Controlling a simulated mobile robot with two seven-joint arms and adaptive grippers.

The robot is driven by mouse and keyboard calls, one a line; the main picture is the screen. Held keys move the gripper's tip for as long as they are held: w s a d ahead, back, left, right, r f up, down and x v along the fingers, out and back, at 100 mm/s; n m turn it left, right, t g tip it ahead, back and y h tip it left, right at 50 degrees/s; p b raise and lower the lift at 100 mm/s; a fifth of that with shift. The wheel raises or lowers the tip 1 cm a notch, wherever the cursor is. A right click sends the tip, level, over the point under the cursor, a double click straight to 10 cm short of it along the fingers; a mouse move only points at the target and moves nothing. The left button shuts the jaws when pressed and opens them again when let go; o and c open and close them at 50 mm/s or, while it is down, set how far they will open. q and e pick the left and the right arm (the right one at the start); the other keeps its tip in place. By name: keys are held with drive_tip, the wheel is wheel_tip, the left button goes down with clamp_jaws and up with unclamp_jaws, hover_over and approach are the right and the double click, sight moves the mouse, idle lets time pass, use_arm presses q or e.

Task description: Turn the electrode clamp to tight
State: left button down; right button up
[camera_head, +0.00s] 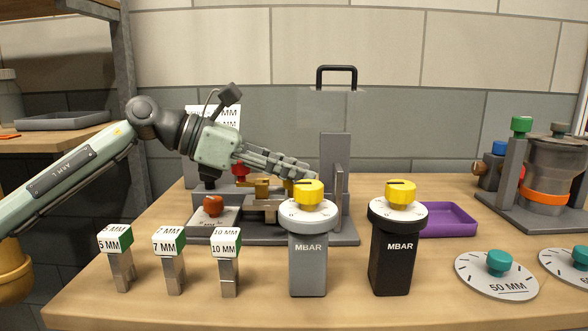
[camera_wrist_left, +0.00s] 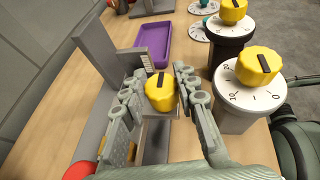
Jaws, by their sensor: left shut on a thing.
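The electrode clamp appears to be the yellow scalloped knob (camera_wrist_left: 160,94) with a black mark, on the grey burner stand (camera_head: 338,175). In the left wrist view its mark points toward the top of the picture. My left gripper (camera_wrist_left: 158,88) has one finger on each side of this knob and is shut on it. In the head view the same gripper (camera_head: 306,178) reaches over the stand from the left, and the knob is mostly hidden behind the grey MBAR gauge's yellow dial knob. Any tight marking cannot be read. My right gripper is not in view.
A grey MBAR gauge (camera_head: 308,260) and a black MBAR gauge (camera_head: 392,262) stand in front. Several MM gauge blocks (camera_head: 170,260) stand front left. A purple tray (camera_head: 450,220) lies to the right. A 50 MM disc (camera_head: 497,280) lies front right.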

use_arm(q)
drive_tip(key=c, duration=1.1)
unclamp_jaws()
drive_tip(key=shift+c, duration=0.2)
drive_tip(key=v, duration=1.2)
